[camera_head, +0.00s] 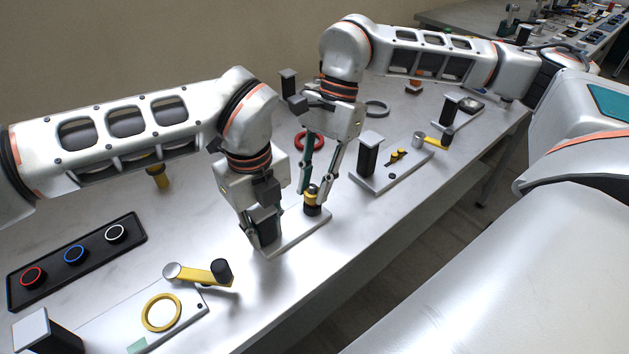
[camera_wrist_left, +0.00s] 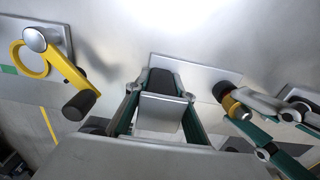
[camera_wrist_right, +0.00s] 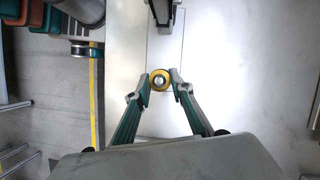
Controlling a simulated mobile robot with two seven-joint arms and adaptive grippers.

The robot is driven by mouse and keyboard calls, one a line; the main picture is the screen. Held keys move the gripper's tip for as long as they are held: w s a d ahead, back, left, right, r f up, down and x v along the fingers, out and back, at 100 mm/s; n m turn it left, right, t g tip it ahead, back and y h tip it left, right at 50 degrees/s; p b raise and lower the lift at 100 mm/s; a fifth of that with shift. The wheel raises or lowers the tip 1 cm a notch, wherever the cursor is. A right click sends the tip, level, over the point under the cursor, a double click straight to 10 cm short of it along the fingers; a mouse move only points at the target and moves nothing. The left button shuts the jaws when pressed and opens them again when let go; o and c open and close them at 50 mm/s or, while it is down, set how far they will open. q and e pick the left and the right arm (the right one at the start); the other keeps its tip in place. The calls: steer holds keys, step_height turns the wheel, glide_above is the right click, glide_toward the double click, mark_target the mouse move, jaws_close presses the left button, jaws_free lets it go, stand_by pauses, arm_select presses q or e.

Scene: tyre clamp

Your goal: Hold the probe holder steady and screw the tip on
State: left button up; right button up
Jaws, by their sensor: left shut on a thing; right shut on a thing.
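My left gripper (camera_head: 264,232) is shut on a dark post with a flat grey top (camera_wrist_left: 163,108), at the left end of a pale base plate (camera_head: 298,236). My right gripper (camera_head: 311,190) is shut around a short upright dark cylinder with a yellow band (camera_head: 312,199), at the plate's other end. From above, in the right wrist view, this piece shows as a yellow ring with a silver centre (camera_wrist_right: 160,80) between the fingertips. It also shows in the left wrist view (camera_wrist_left: 230,103). I cannot tell holder and tip apart, nor how far they are threaded.
A black tray (camera_head: 77,262) with red, blue and white rings lies at left. A yellow crank with a dark knob (camera_head: 205,273) is close to my left gripper. A plate with a dark post (camera_head: 371,150) stands at right. A red ring (camera_head: 308,141) lies behind my right gripper.

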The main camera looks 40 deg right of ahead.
steer(key=shift+f, duration=0.5)
stand_by(0.7)
jaws_close()
steer(key=m+t, duration=0.1)
steer(key=m, duration=0.1)
steer(key=shift+s+m, duration=0.15)
steer(key=shift+m, duration=0.85)
steer(key=shift+t, duration=0.3)
steer(key=shift+s+m+t, duration=0.1)
steer(key=shift+m+t, duration=0.3)
steer(key=shift+m, duration=0.7)
steer(key=shift+m+t, duration=0.4)
steer(key=shift+m, duration=0.6)
